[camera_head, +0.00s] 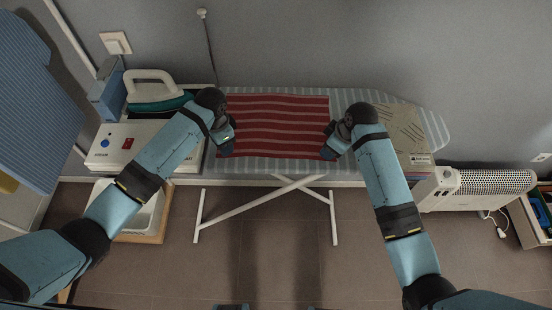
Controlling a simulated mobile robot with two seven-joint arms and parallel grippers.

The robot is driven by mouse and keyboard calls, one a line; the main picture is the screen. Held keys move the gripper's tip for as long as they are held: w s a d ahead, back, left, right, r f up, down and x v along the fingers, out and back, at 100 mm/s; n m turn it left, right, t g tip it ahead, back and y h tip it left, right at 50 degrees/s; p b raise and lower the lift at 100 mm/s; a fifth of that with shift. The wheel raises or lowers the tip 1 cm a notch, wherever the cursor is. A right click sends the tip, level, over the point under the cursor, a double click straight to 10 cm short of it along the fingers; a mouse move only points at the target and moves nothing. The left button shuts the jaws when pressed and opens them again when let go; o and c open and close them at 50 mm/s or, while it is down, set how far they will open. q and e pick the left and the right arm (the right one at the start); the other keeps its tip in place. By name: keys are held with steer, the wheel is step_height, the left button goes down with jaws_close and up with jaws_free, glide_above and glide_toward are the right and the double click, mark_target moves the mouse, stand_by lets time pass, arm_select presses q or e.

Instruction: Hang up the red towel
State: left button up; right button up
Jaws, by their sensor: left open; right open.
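The red towel (277,124) with pale stripes lies flat on the striped ironing board (255,167). My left gripper (227,147) is at the towel's near left corner, open. My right gripper (328,153) is at the towel's near right corner, open. I cannot tell whether the fingers touch the cloth. A blue striped cloth (30,105) hangs at the far left beside a white pole (70,38).
A steam iron (155,90) stands on a white base unit (112,142) at the board's left end. A cardboard box (405,132) lies on the board's right part. A white heater (475,186) stands right of the board. A white basin (145,216) is below left.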

arm_select(q)
steer(key=shift+f, duration=1.45)
arm_select(e)
steer(key=shift+f, duration=1.5)
arm_select(q)
steer(key=shift+f, duration=0.15)
arm_select(e)
steer(key=shift+f, duration=0.1)
arm_select(q)
jaws_close()
arm_select(e)
steer(key=shift+s, duration=0.1)
jaws_close()
